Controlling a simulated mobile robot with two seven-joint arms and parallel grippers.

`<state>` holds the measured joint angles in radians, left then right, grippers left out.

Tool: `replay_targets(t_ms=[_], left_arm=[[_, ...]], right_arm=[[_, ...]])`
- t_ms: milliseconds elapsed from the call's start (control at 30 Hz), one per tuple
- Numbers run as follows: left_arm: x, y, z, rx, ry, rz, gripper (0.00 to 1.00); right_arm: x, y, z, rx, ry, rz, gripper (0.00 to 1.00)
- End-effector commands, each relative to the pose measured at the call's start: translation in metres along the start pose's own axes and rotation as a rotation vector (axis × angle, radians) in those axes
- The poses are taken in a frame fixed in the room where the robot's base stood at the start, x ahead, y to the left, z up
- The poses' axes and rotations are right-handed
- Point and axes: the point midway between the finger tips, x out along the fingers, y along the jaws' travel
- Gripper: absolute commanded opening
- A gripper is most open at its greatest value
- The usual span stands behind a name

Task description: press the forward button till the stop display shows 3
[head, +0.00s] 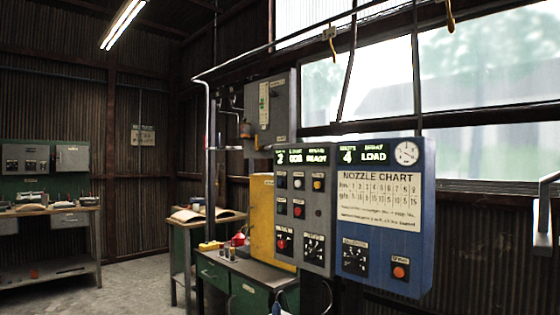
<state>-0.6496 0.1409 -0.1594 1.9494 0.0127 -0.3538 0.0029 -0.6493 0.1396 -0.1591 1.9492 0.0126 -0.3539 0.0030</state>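A grey control panel (318,228) and a blue control panel (425,240) stand side by side, right of centre. A lit display (301,157) on the grey panel shows 2 and a word like READY. A lit display (362,155) on the blue panel shows 4 and LOAD. The grey panel carries several small buttons, including a white button (298,183) and a yellow button (318,184). Their labels are too small to read, so the forward button cannot be told. A pale grey part, seemingly my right gripper (542,225), shows at the right edge, apart from the panels. My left gripper is out of view.
The blue panel has a gauge (406,153), a nozzle chart (379,201), a dial (355,257) and an orange button (400,271). A green workbench (245,292) and yellow cabinet (262,220) stand left of the panels. Hooks (330,33) hang from an overhead rail. Floor is open at left.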

Motion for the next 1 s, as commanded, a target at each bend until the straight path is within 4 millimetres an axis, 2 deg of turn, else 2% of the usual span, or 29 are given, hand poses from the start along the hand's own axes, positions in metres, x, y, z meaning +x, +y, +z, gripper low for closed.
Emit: replay_targets(t_ms=[33, 133, 1000], left_arm=[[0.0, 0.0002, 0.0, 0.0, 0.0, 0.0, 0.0], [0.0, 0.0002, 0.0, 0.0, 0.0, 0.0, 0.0], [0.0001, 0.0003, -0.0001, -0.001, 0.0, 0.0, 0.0]], right_arm=[[0.0, 0.0001, 0.0, 0.0, 0.0, 0.0, 0.33], [0.0, 0.0001, 0.0, 0.0, 0.0, 0.0, 0.0], [0.0, 0.0, 0.0, 0.0, 0.0, 0.0, 0.0]])
